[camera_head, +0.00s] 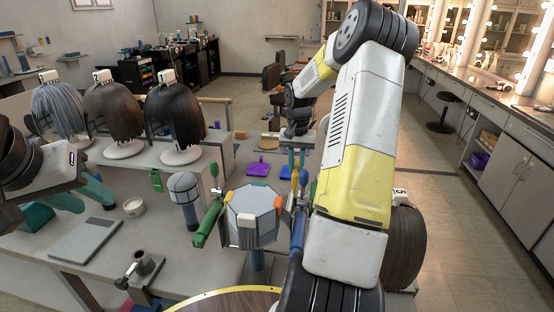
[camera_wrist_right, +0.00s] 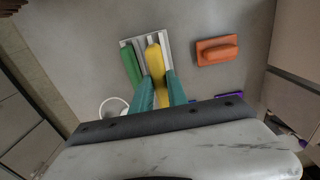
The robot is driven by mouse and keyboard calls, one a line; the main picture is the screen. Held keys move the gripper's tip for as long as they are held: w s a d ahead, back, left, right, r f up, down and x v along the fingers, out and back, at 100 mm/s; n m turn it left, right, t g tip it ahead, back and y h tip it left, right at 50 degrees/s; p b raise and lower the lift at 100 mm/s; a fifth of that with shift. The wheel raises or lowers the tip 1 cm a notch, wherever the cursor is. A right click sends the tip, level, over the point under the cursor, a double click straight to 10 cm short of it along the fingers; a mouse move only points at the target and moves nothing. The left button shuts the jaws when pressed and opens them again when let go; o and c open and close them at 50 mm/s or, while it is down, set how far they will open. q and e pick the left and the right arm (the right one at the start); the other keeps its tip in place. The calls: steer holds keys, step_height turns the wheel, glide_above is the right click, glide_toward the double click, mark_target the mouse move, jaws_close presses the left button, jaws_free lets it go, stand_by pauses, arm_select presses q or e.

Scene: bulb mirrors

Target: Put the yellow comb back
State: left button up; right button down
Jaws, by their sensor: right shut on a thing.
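My right gripper (camera_wrist_right: 159,92) has its teal fingers shut on the yellow comb (camera_wrist_right: 155,62) in the right wrist view. The comb lies over a pale slotted rack (camera_wrist_right: 126,43). A green comb (camera_wrist_right: 131,66) is in the rack, left of the yellow one. I cannot tell whether the yellow comb is seated in its slot or just above it.
An orange brush (camera_wrist_right: 217,50) lies right of the rack, with a white ring (camera_wrist_right: 112,108) to its left.

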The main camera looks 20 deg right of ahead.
mark_target(296, 186)
steer(key=shift+f, duration=2.85)
steer(key=shift+f, duration=1.55)
steer(key=c, duration=1.2)
jaws_free()
steer(key=shift+c, duration=0.2)
step_height(296, 186, up, 8)
steer(key=shift+f, duration=0.1)
